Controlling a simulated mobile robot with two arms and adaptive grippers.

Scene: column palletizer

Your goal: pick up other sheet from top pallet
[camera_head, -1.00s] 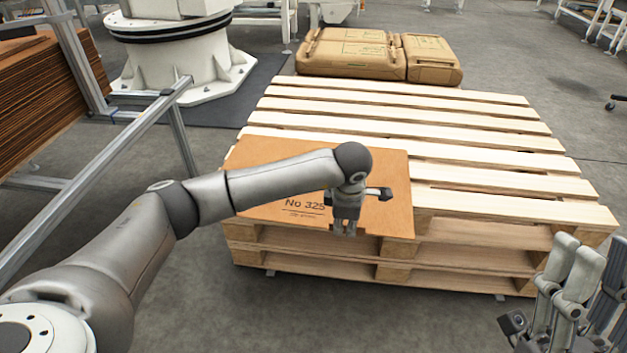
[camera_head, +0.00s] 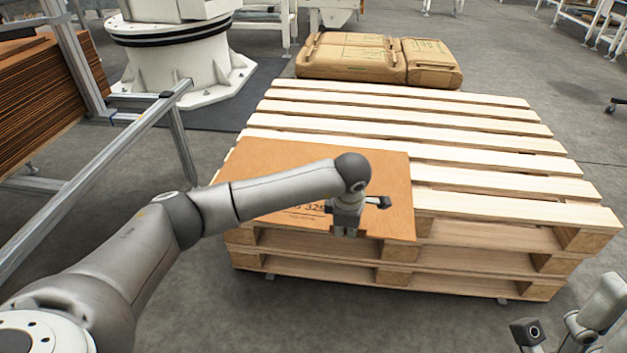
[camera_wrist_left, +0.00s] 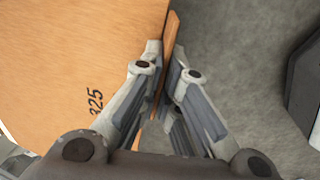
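The brown sheet (camera_head: 280,165), printed "No 325", lies flat on the near left part of the top pallet (camera_head: 470,208). My left gripper (camera_head: 344,231) is at the sheet's near edge and covers part of the print. In the left wrist view the sheet (camera_wrist_left: 70,50) fills the left side. There my left gripper's fingers (camera_wrist_left: 166,52) lie on both sides of the sheet's edge, close together and seemingly pinching it. My right gripper (camera_head: 570,335) is partly in view at the bottom right, away from the pallet and cut off by the frame.
Brown filled bags (camera_head: 350,57) lie behind the pallet. A stack of brown sheets (camera_head: 40,95) stands at the left behind a metal frame rail (camera_head: 90,180). A white robot base (camera_head: 180,65) stands at the back left.

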